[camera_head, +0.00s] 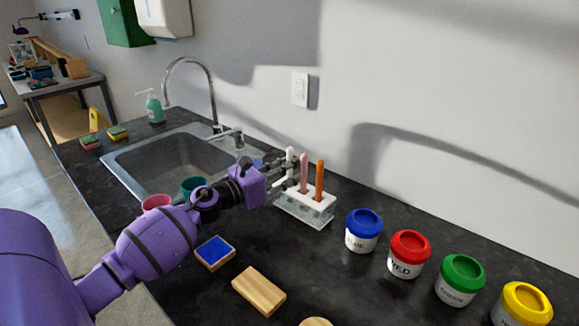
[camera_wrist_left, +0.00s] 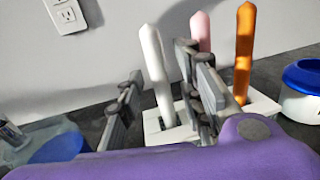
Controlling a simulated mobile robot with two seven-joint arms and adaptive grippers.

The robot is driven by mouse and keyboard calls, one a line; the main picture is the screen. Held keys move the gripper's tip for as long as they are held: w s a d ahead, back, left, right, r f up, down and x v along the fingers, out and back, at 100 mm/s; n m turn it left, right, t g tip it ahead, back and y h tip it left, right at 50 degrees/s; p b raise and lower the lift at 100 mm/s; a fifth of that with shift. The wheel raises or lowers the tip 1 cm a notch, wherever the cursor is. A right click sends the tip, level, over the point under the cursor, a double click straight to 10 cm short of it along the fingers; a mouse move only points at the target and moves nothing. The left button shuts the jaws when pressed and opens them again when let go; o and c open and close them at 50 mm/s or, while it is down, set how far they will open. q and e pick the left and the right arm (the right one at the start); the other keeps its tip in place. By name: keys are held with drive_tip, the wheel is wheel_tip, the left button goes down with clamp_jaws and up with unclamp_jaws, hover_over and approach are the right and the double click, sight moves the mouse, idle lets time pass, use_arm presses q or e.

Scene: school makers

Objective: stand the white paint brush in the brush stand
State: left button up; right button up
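The white paint brush (camera_head: 290,158) stands in the left slot of the brush stand (camera_head: 318,206), handle up. In the left wrist view the white brush (camera_wrist_left: 154,65) leans slightly left, with its lower end in the stand's white top (camera_wrist_left: 262,104). My left gripper (camera_head: 280,170) is at the stand's left side. In the left wrist view its fingers (camera_wrist_left: 160,97) are apart on either side of the white brush, with gaps visible. The brush's bottom end is hidden. My right gripper is in neither view.
A pink brush (camera_head: 304,172) and an orange brush (camera_head: 320,180) stand in the other slots. Blue (camera_head: 363,232), red (camera_head: 408,256), green and yellow paint jars line the right. A sink (camera_head: 165,165) and cups are left; wood blocks (camera_head: 259,291) lie in front.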

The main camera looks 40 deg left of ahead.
use_arm(q)
drive_tip(key=v, duration=1.1)
drive_tip(key=shift+s, duration=0.15)
drive_tip(key=shift+a, duration=0.1)
